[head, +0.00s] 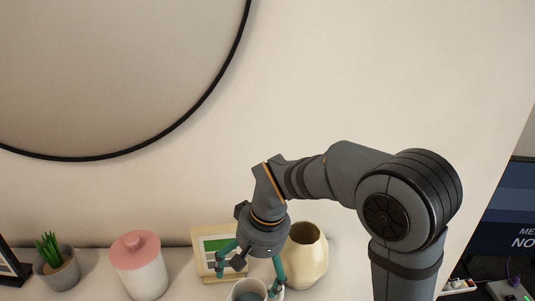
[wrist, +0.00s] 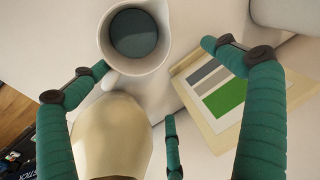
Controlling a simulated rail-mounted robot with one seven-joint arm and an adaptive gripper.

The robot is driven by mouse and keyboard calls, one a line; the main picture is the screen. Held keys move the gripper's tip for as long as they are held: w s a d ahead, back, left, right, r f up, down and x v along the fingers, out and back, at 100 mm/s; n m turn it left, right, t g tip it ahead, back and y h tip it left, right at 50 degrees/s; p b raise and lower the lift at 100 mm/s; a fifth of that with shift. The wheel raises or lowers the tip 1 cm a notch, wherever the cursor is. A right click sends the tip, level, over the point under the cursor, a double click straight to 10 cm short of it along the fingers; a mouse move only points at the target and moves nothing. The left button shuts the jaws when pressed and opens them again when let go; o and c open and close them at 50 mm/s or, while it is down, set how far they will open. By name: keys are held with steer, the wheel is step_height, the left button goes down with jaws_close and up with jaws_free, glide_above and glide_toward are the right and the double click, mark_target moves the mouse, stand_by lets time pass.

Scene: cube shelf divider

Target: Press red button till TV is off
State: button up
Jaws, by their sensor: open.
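The TV (head: 515,222) shows at the right edge of the head view, cut off by the frame, with a dark blue screen and partial white lettering. I cannot make out a red button in either view. My gripper (head: 250,272) has teal fingers and points down over a white mug. It is open, with nothing between its fingers. In the wrist view my gripper (wrist: 154,68) has its fingers spread around and above the white mug (wrist: 158,62), which has a dark inside. I cannot tell whether any finger touches it.
A cream vase (head: 305,262) and a frame with a green print (head: 203,240) stand close to my gripper. A pink-lidded jar (head: 140,277) and potted plant (head: 57,270) are farther left. A round mirror (head: 110,70) hangs above. A power strip (head: 458,286) lies lower right.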

steer(key=shift+w+d+r, duration=0.45)
steer(key=shift+w+r, duration=0.05)
steer(key=shift+r, duration=0.25)
steer(key=shift+c, duration=0.6)
steer(key=c, duration=0.5)
jaws_close()
steer(key=c, duration=1.9)
jaws_free()
